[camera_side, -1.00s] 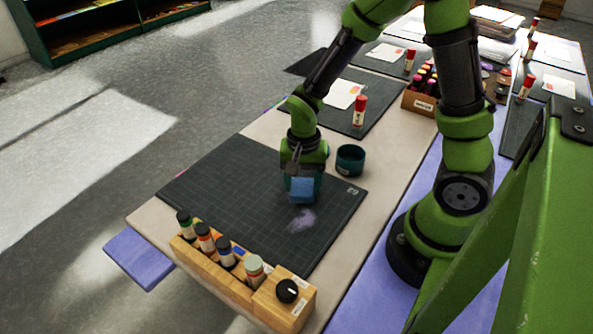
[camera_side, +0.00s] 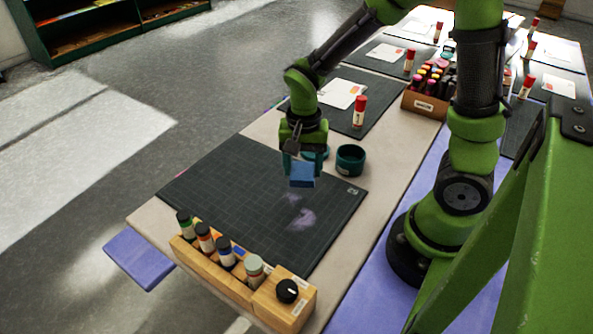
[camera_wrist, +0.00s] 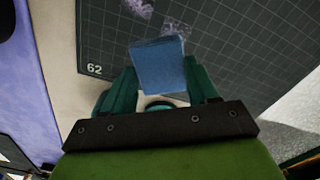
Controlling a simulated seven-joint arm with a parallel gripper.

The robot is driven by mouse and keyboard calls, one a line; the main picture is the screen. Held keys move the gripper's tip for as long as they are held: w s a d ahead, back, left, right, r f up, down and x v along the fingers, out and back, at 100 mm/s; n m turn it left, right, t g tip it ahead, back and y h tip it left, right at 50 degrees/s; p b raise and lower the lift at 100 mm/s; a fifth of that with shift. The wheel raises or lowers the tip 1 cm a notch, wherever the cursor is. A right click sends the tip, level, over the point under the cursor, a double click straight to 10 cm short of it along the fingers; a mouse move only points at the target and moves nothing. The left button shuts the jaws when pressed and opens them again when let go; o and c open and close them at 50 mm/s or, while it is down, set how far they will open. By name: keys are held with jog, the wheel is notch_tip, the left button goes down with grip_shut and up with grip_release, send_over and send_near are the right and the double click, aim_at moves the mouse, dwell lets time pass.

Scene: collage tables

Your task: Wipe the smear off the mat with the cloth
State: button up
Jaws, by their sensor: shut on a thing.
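My gripper (camera_side: 304,160) is shut on a blue cloth (camera_side: 302,175), folded into a small block. The cloth hangs over the far right part of the dark gridded mat (camera_side: 240,180), apparently a little above it. In the wrist view the cloth (camera_wrist: 158,66) sits between the two teal fingers of my gripper (camera_wrist: 160,82). A pale purple smear (camera_side: 302,219) lies on the mat in front of the cloth, with a fainter patch above it. In the wrist view the smear (camera_wrist: 138,7) shows at the top edge, and the fainter patch is partly hidden by the cloth.
A teal round cup (camera_side: 350,160) stands beside the mat, right of my gripper. A wooden rack (camera_side: 225,268) with several paint bottles and a black-knobbed block (camera_side: 290,292) lines the near edge. A red glue stick (camera_side: 359,112) stands on another mat behind.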

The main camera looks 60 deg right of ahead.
aim_at(317, 199)
dwell(0.3)
jog(key=s+a+n, duration=0.1)
jog(key=a, duration=0.2)
jog(key=s+a+n, duration=0.1)
jog(key=a+n, duration=0.1)
jog(key=a, duration=0.2)
jog(key=s+a+n, duration=0.1)
jog(key=a+n, duration=0.1)
jog(key=a, duration=0.1)
jog(key=shift+a, duration=0.25)
jog(key=shift+s+a+f+n, duration=0.2)
jog(key=shift+s+n, duration=0.05)
jog(key=shift+n, duration=0.05)
jog(key=shift+f, duration=1.95)
jog(key=shift+f, duration=0.4)
jog(key=shift+w+d, duration=0.1)
jog(key=shift+d, duration=2.15)
jog(key=shift+d+f, duration=0.15)
jog(key=shift+d, duration=1.9)
jog(key=shift+s+d, duration=0.2)
jog(key=shift+d, duration=1.15)
